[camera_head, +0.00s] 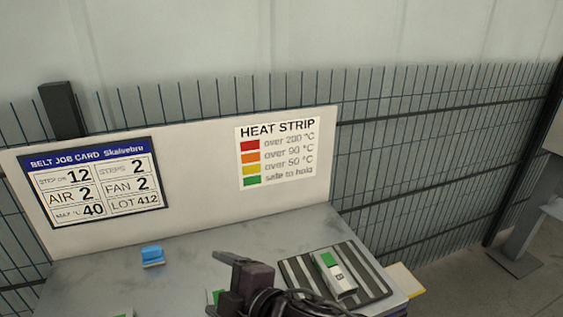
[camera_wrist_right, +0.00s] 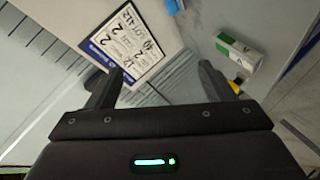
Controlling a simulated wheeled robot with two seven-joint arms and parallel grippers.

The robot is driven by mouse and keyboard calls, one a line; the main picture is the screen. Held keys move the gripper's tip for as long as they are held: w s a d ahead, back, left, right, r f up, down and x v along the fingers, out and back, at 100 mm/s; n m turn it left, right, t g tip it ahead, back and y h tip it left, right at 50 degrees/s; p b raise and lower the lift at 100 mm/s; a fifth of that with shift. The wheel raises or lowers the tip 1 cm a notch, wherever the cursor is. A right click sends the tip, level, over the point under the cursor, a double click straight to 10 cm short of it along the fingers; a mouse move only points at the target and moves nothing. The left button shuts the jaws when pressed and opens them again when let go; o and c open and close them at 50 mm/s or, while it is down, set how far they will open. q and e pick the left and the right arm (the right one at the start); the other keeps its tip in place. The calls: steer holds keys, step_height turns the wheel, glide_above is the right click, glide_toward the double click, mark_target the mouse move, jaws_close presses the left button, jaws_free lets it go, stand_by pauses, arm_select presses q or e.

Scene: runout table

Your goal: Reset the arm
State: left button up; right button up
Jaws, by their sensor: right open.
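My right gripper (camera_head: 216,282) is over the grey table (camera_head: 95,280), its arm coming in from the bottom of the head view. In the right wrist view its two fingers (camera_wrist_right: 160,78) stand wide apart with nothing between them. A white block with a green strip (camera_head: 338,274) lies on a striped mat (camera_head: 375,283) to the right of the gripper, apart from it. My left gripper does not show.
A blue object (camera_head: 152,255) sits on the table at the left. A white back panel carries a job card (camera_head: 95,184) and a heat strip chart (camera_head: 278,152). A wire fence (camera_head: 430,150) stands behind. A yellow piece (camera_head: 405,280) is at the table's right edge.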

steer(key=w+d+f+m+h, duration=0.1)
steer(key=d+f+m+h, duration=0.35)
steer(key=d+m, duration=0.45)
steer(key=s+d+f+m+g+h, duration=0.3)
steer(key=s+d+f+m, duration=0.3)
steer(key=d, duration=0.4)
steer(key=s+d+f+m+g+h, duration=0.2)
steer(key=s+d+f+m, duration=0.3)
steer(key=d+f, duration=0.4)
steer(key=s+d+f+g, duration=0.1)
steer(key=s+f, duration=0.1)
steer(key=f, duration=1.3)
steer(key=s+d+f+g, duration=0.1)
steer(key=s+f, duration=0.1)
steer(key=f, duration=1.4)
steer(key=s+d+f+n+g, duration=0.1)
steer(key=s+d+f, duration=0.2)
steer(key=s+f, duration=1.3)
steer(key=shift+s+f+h, duration=0.2)
steer(key=shift+s+h, duration=0.15)
steer(key=shift+s, duration=0.9)
